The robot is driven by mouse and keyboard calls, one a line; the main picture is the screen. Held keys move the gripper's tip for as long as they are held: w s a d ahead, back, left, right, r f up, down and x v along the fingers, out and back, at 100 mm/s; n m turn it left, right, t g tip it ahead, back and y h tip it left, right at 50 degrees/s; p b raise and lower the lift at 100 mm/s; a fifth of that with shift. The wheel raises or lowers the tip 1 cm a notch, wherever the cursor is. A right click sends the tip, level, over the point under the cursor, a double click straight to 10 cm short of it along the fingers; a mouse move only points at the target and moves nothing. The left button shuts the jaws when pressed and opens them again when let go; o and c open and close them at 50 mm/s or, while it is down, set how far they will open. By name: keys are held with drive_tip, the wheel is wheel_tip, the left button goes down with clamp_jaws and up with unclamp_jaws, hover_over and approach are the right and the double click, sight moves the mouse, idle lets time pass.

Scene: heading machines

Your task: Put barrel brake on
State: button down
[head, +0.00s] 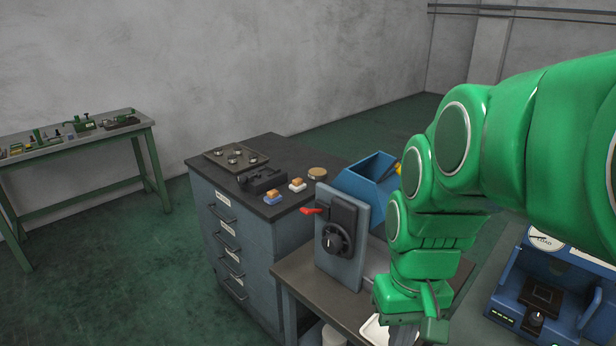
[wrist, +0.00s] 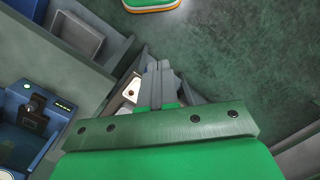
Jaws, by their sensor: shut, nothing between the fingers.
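A grey upright panel (head: 342,262) stands on the small bench in the head view. It carries a black housing with a round dark dial (head: 336,239) and a red lever (head: 312,211) that sticks out to the left. No readable label shows which part is the barrel brake. My gripper (head: 403,334) hangs to the right of the panel, low over the front of the bench, apart from the lever. In the wrist view its fingers (wrist: 158,68) are together with nothing between them. The panel is not clearly seen in the wrist view.
A grey drawer cabinet (head: 229,240) with small parts on top stands left of the bench. A blue bin (head: 366,180) is behind the panel. A blue machine with a gauge (head: 545,285) stands at right. My green arm hides much of the right side. Open floor lies left.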

drive_tip(key=w+a+r+n+t+y, duration=0.1)
drive_tip(key=w+a+r+n, duration=0.1)
drive_tip(key=w, duration=1.4)
drive_tip(key=w+a+r+n+y, duration=0.1)
drive_tip(key=w+a+r+n, duration=0.1)
drive_tip(key=w, duration=1.4)
drive_tip(key=w+a+r+n+t+y, duration=0.1)
drive_tip(key=w+a+n, duration=0.3)
drive_tip(key=w, duration=1.1)
drive_tip(key=shift+w+r+t, duration=0.3)
drive_tip(key=shift+w+r, duration=0.1)
drive_tip(key=shift+r, duration=0.5)
hover_over(306, 209)
drive_tip(key=d, duration=0.2)
wheel_tip(306, 209, down, 11)
drive_tip(key=shift+s+a+f, duration=0.1)
drive_tip(key=shift+a+f, duration=0.1)
drive_tip(key=shift+f, duration=0.35)
drive_tip(key=shift+s+a+f, duration=0.1)
drive_tip(key=shift+a+f, duration=0.05)
drive_tip(key=shift+f, duration=0.35)
